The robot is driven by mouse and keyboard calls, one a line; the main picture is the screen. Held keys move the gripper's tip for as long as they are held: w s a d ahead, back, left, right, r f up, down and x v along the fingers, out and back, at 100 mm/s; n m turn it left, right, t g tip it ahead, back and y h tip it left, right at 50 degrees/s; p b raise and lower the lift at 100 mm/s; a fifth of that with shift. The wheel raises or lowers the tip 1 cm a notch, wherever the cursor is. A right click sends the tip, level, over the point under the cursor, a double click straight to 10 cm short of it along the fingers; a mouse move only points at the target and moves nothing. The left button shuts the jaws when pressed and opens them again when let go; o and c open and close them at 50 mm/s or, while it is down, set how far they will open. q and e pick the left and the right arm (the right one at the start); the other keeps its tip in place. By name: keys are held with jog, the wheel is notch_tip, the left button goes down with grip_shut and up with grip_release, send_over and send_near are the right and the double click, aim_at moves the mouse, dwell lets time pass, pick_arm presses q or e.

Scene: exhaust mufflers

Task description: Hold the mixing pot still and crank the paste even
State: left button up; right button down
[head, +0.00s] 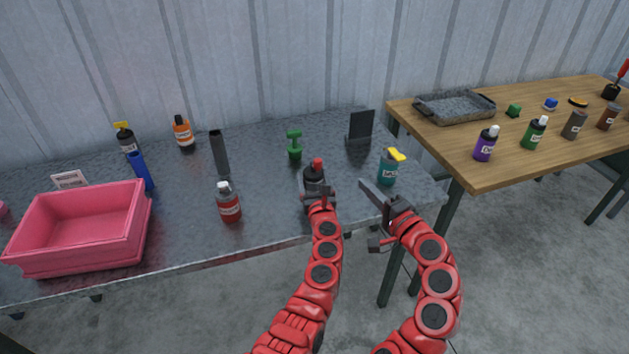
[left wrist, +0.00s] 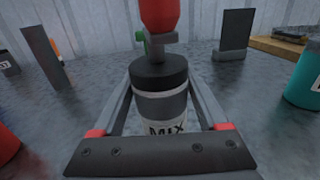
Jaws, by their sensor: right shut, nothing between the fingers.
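The mixing pot (head: 314,178), a dark pot with a red knob (head: 318,164) on top, stands upright near the front edge of the grey table. In the left wrist view the pot (left wrist: 160,90) shows a black lid, a grey band and a white label reading MIX. My left gripper (head: 318,193) is shut on the pot, one finger along each side. In that view the red knob (left wrist: 159,14) rises above the lid on a grey crank arm. My right gripper (head: 368,187) is shut and empty, right of the pot and apart from it.
A teal bottle (head: 387,170) with a yellow top stands just beyond my right gripper. A red bottle (head: 229,204), a green handled item (head: 294,149), a black panel (head: 360,128) and a pink bin (head: 127,237) are on the grey table. A wooden table (head: 455,160) stands right.

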pick_arm(q)
jog(key=shift+o, duration=1.4)
jog(key=shift+s, duration=0.15)
